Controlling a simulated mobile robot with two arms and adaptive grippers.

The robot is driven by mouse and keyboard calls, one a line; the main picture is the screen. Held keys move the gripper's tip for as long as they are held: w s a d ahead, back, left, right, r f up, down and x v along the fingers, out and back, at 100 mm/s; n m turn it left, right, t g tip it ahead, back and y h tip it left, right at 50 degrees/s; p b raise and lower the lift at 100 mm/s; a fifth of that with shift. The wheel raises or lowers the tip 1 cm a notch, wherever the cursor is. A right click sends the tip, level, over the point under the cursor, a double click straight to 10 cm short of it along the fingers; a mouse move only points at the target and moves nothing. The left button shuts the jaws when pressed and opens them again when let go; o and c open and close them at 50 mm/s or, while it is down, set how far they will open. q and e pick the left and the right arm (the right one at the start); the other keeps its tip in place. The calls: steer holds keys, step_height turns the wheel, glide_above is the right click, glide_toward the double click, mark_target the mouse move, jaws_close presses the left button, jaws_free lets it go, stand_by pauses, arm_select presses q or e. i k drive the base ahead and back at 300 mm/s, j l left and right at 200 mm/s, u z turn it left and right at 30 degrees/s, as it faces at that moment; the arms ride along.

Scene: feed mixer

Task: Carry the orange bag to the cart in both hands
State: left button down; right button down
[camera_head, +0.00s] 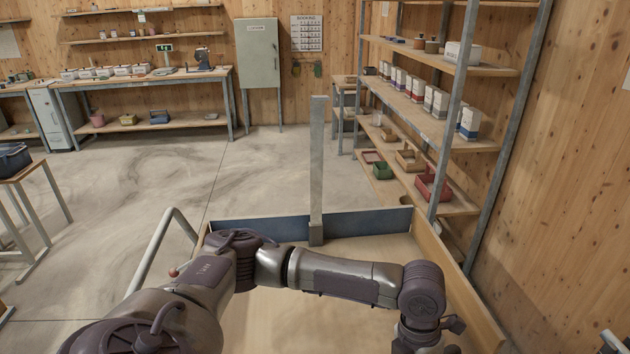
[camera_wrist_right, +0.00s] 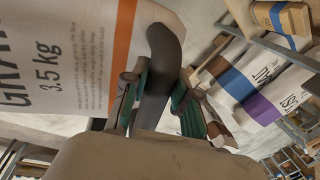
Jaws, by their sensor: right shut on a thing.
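The orange bag (camera_wrist_right: 70,55), pale with an orange stripe and "3.5 kg" print, fills the upper left of the right wrist view. My right gripper (camera_wrist_right: 163,112) has its green-padded fingers on either side of a dark curved handle-like piece (camera_wrist_right: 163,60) in front of the bag's edge; it is shut on this piece. Where the piece joins the bag is hidden. In the head view the cart (camera_head: 285,228), with a pale floor and a blue end board, lies below. My left arm reaches across it; its gripper is below the frame. The bag is not visible in the head view.
A metal post (camera_head: 317,165) stands at the cart's far end and a tubular handle (camera_head: 160,240) at its left. A shelf rack (camera_head: 452,140) with bags and bins lines the right. A workbench (camera_head: 150,78) stands at the back. The floor at left centre is open.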

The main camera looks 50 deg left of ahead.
mark_target(317, 308)
steer(key=i+u, duration=0.1)
steer(key=u, duration=0.3)
steer(key=i+u, duration=0.1)
steer(key=u, duration=0.3)
steer(key=i+l+u, duration=0.1)
steer(key=u, duration=0.3)
steer(key=i+l+u, duration=0.1)
steer(key=i+u, duration=0.25)
steer(key=i+l+u, duration=0.15)
steer(key=u, duration=0.2)
steer(key=i+l+u, duration=0.35)
steer(key=k+j, duration=0.05)
steer(key=j, duration=0.05)
